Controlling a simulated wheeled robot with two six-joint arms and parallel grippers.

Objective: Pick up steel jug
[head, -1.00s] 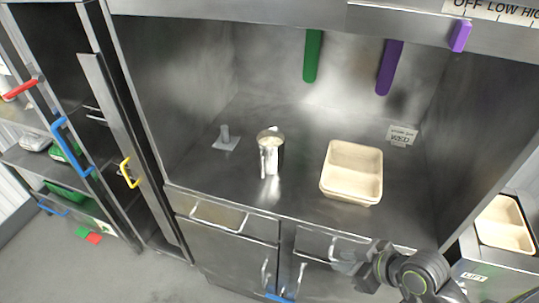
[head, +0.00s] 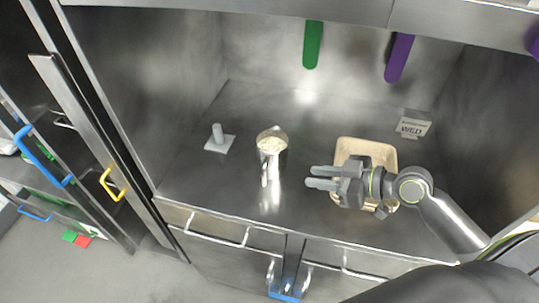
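The steel jug (head: 272,158) stands upright on the steel counter, left of centre in the head view. It is shiny, has a handle on its near side, and holds something pale up to near its top. My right gripper (head: 308,177) is to the right of the jug, with its two fingers pointing left toward it. The fingers are apart with nothing between them, and a small gap separates them from the jug. My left gripper is not in view.
A beige tray (head: 376,148) lies behind and under my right gripper, partly hidden. A small grey stand (head: 219,140) is left of the jug. A sign reading WED (head: 413,126) stands at the back right. The counter front edge has drawer handles (head: 217,238) below.

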